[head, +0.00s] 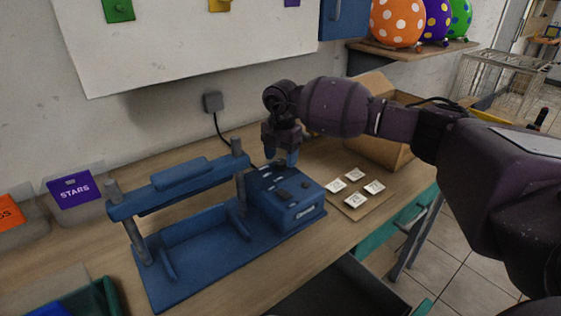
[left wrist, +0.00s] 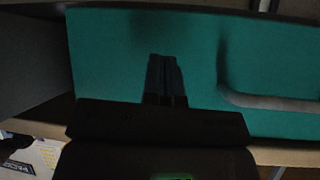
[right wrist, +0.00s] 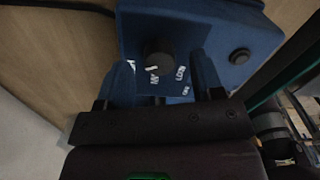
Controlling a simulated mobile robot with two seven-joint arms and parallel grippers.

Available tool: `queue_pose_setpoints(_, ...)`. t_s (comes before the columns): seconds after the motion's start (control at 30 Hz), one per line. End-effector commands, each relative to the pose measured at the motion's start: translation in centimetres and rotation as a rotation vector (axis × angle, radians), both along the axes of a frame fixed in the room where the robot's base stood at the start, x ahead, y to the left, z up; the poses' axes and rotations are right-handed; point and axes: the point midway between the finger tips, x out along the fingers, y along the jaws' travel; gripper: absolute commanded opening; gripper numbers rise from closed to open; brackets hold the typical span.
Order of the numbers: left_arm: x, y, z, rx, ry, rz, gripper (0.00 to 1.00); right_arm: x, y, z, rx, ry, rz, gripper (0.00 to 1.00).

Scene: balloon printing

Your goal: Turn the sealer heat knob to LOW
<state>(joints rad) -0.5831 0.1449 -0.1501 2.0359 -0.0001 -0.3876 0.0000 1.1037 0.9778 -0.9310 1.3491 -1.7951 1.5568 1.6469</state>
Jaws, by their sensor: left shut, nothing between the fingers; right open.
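The blue sealer (head: 190,228) stands on the table, with its control box (head: 305,213) at its right end. My right gripper (head: 283,157) is above the back of the box, pointing down. In the right wrist view the dark round heat knob (right wrist: 158,57) lies just ahead of and between the open fingers (right wrist: 163,80), with a gap on each side. White lettering surrounds the knob; one word seems to read LOW, and the pointer is too dark to read surely. My left gripper (left wrist: 165,75) is shut and empty, seen only in the left wrist view.
A card with several small white packets (head: 352,204) lies right of the sealer, and a cardboard box (head: 385,150) stands behind it. A purple STARS bin (head: 76,190) is at the left. A teal panel with a bar handle (left wrist: 265,100) is before my left gripper.

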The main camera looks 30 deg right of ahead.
Motion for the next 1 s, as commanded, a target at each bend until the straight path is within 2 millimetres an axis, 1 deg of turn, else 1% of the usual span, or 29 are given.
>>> queue_pose_setpoints(0.03, 0.1, 0.0, 0.0, 0.0, -0.003, -0.002, 0.0, 0.0, 0.0, -0.7, 0.0, 0.002, 0.0, 0.61)
queue_pose_setpoints(0.2, 0.2, 0.0, 0.0, 0.001, -0.003, -0.002, 0.0, 0.0, 0.0, -1.7, 0.001, 0.0, 0.0, 0.61)
queue_pose_setpoints(0.5, 0.1, 0.0, -0.2, 0.001, 0.001, -0.002, 0.0, 0.0, 0.0, -1.8, 0.0, -0.001, 0.001, 0.61)
queue_pose_setpoints(0.53, 0.1, 0.0, -0.2, 0.001, 0.001, -0.002, 0.0, 0.0, 0.0, -1.8, 0.0, -0.001, 0.001, 0.6)
queue_pose_setpoints(0.83, 0.1, 0.0, -0.2, 0.001, 0.003, -0.002, 0.0, 0.0, 0.0, -1.7, 0.0, 0.0, 0.001, 0.14)
queue_pose_setpoints(0.87, 0.1, 0.0, -0.2, 0.001, 0.003, -0.002, 0.0, 0.0, 0.0, -1.7, 0.0, 0.0, 0.001, 0.12)
queue_pose_setpoints(1.0, 0.1, 0.0, -0.2, 0.001, 0.003, -0.002, 0.0, 0.0, 0.0, -1.7, 0.0, 0.0, 0.006, 0.12)
